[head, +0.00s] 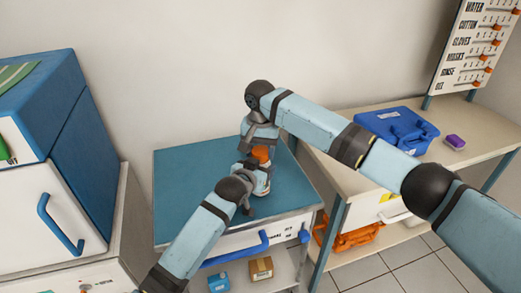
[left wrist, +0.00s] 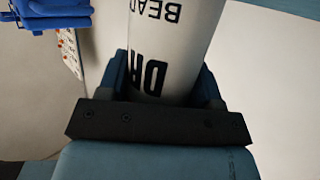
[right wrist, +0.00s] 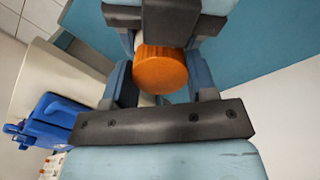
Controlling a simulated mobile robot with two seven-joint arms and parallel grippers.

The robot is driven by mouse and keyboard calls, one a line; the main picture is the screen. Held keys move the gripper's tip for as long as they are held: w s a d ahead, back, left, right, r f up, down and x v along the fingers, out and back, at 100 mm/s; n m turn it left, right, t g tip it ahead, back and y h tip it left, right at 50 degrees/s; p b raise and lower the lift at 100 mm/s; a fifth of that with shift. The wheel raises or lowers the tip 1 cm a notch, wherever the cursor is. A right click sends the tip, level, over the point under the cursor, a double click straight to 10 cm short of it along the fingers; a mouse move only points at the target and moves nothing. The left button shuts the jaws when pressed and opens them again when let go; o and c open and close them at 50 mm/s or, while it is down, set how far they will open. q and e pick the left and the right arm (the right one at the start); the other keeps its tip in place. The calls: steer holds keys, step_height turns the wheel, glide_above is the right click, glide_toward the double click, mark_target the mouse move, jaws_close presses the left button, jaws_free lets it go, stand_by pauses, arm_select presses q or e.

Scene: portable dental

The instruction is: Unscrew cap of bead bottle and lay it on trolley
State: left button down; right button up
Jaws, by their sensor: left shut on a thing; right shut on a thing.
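The bead bottle (head: 263,184) is white with an orange cap (head: 261,153) at its top. It is upright over the blue-topped trolley (head: 190,192); whether its base touches the top is hidden. My left gripper (head: 254,176) is shut on the bottle's body (left wrist: 172,45), whose dark lettering shows in the left wrist view. My right gripper (head: 259,145) comes from above, and its fingers are shut on the orange cap (right wrist: 160,70). The cap is in line with the bottle; I cannot tell whether any gap lies between them.
A bench at the right holds a blue case (head: 398,128) and a purple item (head: 455,141). A blue and white cabinet (head: 50,170) stands at the left. The trolley top is bare left of the bottle. Two small boxes (head: 261,268) sit on its lower shelf.

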steer(key=o, duration=1)
steer(key=shift+r, duration=0.1)
step_height(320, 180, up, 4)
steer(key=shift+f, duration=0.1)
steer(key=shift+r, duration=0.3)
steer(key=shift+c, duration=0.4)
steer(key=shift+r+n, duration=0.6)
steer(key=shift+r, duration=1)
steer(key=shift+f, duration=3.9)
